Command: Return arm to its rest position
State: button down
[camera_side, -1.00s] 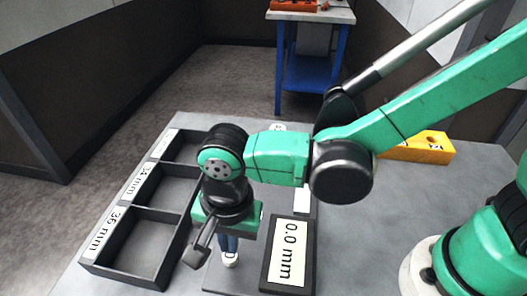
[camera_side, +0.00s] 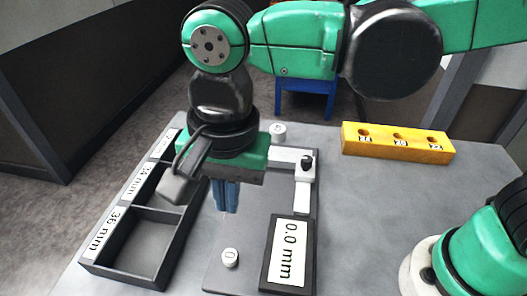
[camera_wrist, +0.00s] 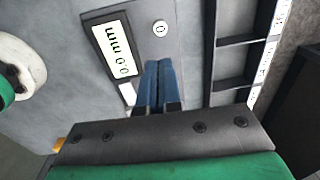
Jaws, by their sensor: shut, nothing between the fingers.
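My gripper (camera_side: 226,198) hangs above the gauge plate in the side view, its blue fingers together and nothing between them. In the wrist view my gripper (camera_wrist: 158,66) also shows its two blue fingers side by side and shut. My green and black arm reaches in from the upper right. Part of the area behind the wrist is hidden by it.
A gauge with a 0.0 mm display (camera_side: 287,252) lies on the grey table (camera_side: 365,215). A dark tray with labelled compartments (camera_side: 150,212) stands at left; its visible front compartment looks empty. A yellow block with holes (camera_side: 397,143) sits at the back right.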

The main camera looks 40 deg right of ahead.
dwell(0.3)
jog(key=w+d+n+t, duration=0.1)
jog(key=d+n+t, duration=0.2)
jog(key=d, duration=0.8)
jog(key=w+d+f+n+t, duration=0.1)
jog(key=w+d+n+t, duration=0.1)
jog(key=d+n, duration=0.4)
jog(key=d+t, duration=0.1)
jog(key=d, duration=0.4)
jog(key=shift+d+f+t+h, duration=0.3)
